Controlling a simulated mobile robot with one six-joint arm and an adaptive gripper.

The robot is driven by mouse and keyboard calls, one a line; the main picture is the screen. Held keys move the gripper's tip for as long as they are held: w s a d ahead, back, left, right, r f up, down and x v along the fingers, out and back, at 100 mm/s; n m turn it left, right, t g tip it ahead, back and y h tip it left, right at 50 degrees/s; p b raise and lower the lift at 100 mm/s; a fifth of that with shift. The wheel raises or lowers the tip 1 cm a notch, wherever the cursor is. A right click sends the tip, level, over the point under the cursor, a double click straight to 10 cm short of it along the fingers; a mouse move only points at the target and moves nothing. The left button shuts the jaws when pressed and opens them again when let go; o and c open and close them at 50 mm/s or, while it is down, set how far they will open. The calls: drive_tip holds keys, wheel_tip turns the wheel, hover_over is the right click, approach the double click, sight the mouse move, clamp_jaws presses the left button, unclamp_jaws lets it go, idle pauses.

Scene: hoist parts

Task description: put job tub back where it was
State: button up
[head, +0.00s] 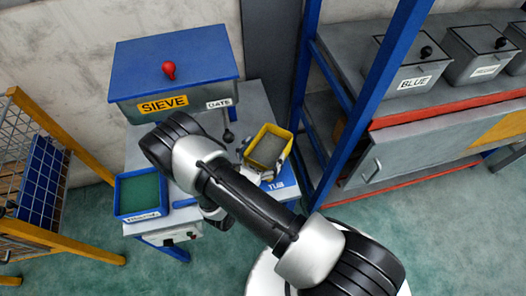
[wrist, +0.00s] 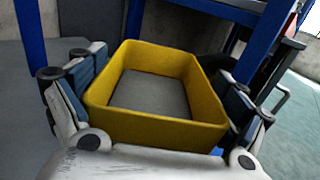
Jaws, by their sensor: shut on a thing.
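The job tub, a yellow open-topped rectangular box (head: 283,133) with a flat grey surface inside, is at the right side of the grey bench. In the wrist view the tub (wrist: 165,132) fills the middle. My gripper (wrist: 155,98) is shut on it, with one finger at each side wall. A blue patch lettered TUB (head: 277,186) lies just in front of the tub on the bench. The tub's underside is hidden, so I cannot tell whether it touches the bench.
A blue-topped box labelled SIEVE (head: 140,92) with a red knob stands behind. A gate lever (head: 228,135) is left of the tub. A blue tray with green inside (head: 140,190) sits at left. A blue rack post (head: 305,90) rises close on the right.

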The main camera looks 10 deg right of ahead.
drive_tip(key=o, duration=1.8)
drive_tip(key=shift+f, duration=0.1)
drive_tip(key=shift+r, duration=0.3)
drive_tip(key=p+v, duration=0.2)
drive_tip(key=v, duration=1)
drive_tip(key=shift+f, duration=0.1)
